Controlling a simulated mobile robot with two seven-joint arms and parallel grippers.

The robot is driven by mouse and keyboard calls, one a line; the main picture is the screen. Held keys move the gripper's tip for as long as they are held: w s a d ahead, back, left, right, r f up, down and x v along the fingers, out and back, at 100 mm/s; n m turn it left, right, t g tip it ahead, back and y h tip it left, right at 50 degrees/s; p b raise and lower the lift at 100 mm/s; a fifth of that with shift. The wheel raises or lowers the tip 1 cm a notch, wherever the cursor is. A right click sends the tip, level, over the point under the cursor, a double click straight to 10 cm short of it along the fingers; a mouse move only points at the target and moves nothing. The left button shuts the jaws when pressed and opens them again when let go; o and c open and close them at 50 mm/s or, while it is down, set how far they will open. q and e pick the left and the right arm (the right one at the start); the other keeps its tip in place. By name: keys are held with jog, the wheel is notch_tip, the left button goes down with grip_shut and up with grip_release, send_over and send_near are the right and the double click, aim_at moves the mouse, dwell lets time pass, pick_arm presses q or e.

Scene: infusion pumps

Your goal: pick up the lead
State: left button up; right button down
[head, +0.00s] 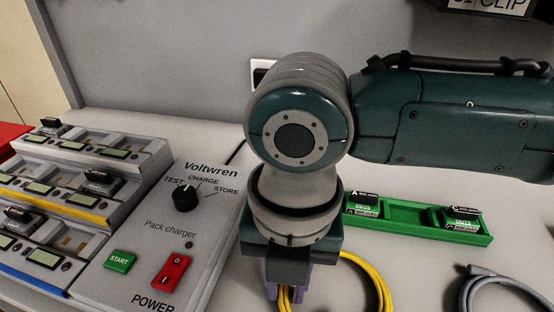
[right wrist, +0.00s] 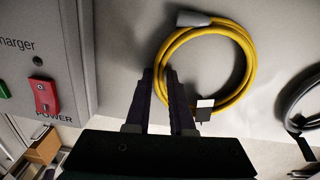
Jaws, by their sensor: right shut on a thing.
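A yellow coiled lead (head: 374,275) lies on the pale worktop, partly hidden behind my right arm. In the right wrist view the yellow lead (right wrist: 250,68) shows as a ring, with a grey plug at its top and a dark end with a white label. My right gripper (head: 285,291) points down at the left side of this coil. In the right wrist view its dark fingers (right wrist: 162,74) are closed around the coil's left side. The exact grip point is partly hidden by the fingers. My left gripper is not in view.
A Voltwren pack charger (head: 212,215) with a knob and red power switch stands close left. Stepped battery bays (head: 95,150) are farther left. A green tray (head: 405,218) with batteries sits behind right. A grey coiled lead (head: 489,278) lies at right.

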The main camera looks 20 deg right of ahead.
jog(key=shift+r, duration=0.1)
notch_tip(320, 180, up, 20)
jog(key=p, duration=0.2)
jog(key=shift+p, duration=0.3)
dwell(0.7)
